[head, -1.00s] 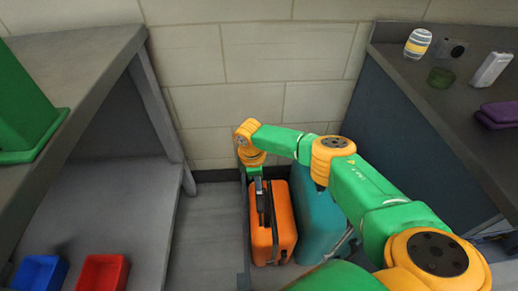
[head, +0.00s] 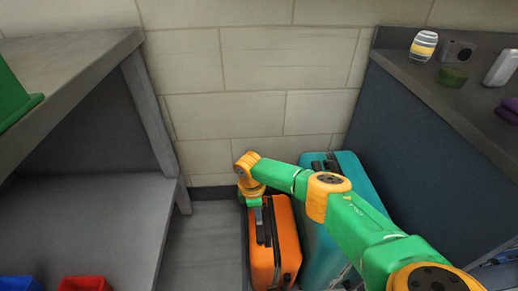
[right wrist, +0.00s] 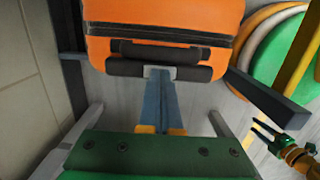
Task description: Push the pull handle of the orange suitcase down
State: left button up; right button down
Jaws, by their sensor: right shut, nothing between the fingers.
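The orange suitcase (head: 285,240) stands upright on the floor, with dark trim and a dark handle on its top. My right gripper (head: 259,223) points down at the left part of its top. In the right wrist view, the shut, empty fingers (right wrist: 159,76) meet the dark grip bar of the pull handle (right wrist: 190,72), just beside the suitcase's orange shell (right wrist: 165,20). No handle rods show there. Contact with the bar looks likely, but the fingers hide its middle. A small dark green pronged part at the lower right of the wrist view may be my left gripper (right wrist: 268,137).
A teal suitcase (head: 345,185) stands close on the right of the orange one. A wall is behind, a grey shelf unit (head: 90,225) at left and a dark counter (head: 440,150) at right. Bare floor (head: 205,245) lies left of the orange suitcase.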

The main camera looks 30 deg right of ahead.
jog(key=shift+w+a+r+b, duration=0.1)
jog(key=shift+w+a+b, duration=0.2)
jog(key=shift+a, duration=0.25)
jog(key=shift+w+a+r+b, duration=0.1)
jog(key=shift+w+a+b, duration=0.15)
jog(key=shift+a, duration=0.3)
pick_arm(q)
jog(key=shift+f, duration=0.55)
pick_arm(e)
jog(key=shift+w+a+r, duration=0.1)
jog(key=shift+a+r, duration=0.15)
jog(key=shift+r, duration=0.05)
pick_arm(q)
jog(key=s+a+r+p, duration=0.1)
jog(key=s+p, duration=0.1)
jog(key=p, duration=0.1)
jog(key=shift+a+r, duration=0.3)
pick_arm(e)
notch_tip(320, 180, up, 7)
jog(key=shift+w+a, duration=0.15)
jog(key=shift+a, duration=0.15)
